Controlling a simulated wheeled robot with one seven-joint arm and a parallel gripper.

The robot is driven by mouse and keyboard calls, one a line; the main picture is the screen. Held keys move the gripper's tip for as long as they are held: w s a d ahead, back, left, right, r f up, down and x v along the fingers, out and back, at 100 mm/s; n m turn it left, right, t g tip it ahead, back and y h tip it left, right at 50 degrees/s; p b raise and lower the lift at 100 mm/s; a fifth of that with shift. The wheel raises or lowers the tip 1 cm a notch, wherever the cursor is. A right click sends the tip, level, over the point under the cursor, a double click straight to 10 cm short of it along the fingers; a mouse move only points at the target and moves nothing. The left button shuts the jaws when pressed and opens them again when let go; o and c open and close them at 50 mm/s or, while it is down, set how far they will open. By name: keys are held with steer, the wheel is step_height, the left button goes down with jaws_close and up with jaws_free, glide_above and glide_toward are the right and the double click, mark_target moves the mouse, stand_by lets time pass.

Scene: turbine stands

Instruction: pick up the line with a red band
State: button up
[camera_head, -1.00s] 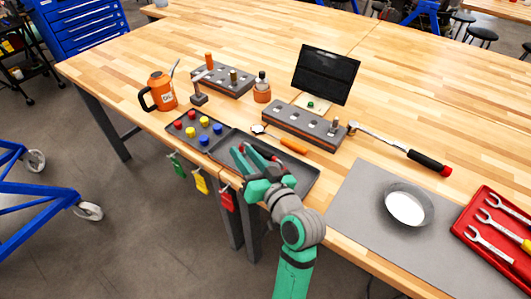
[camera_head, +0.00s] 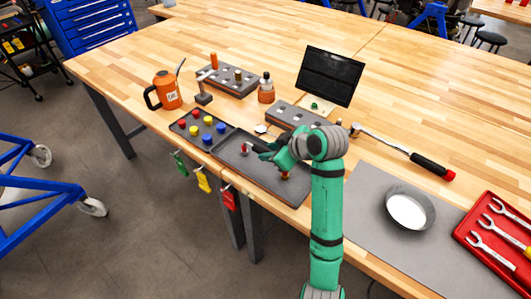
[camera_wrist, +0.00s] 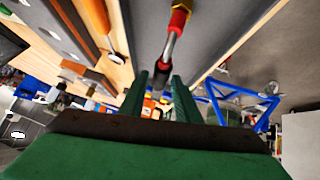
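The line with a red band (camera_wrist: 174,40) shows in the wrist view as a silver rod with a red and gold fitting at the top and a black section near my fingers. In the head view its red and gold end (camera_head: 285,176) shows over the dark tray (camera_head: 262,184); my gripper and arm hide much of the rest. My gripper (camera_head: 249,148) is low over the tray, pointing left. In the wrist view its two green fingers (camera_wrist: 160,82) stand apart on either side of the black section, with visible gaps. Contact cannot be told.
Left of the tray is a panel with coloured knobs (camera_head: 198,125). Behind stand a grey block with holes (camera_head: 284,115) and a dark screen (camera_head: 329,76). An orange jug (camera_head: 167,92) is at left. A ratchet (camera_head: 425,163), bowl (camera_head: 409,209) and red wrench tray (camera_head: 500,232) lie right.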

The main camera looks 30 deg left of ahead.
mark_target(257, 160)
steer(key=shift+x, duration=4.05)
steer(key=shift+s+a+r, duration=0.1)
jaws_close()
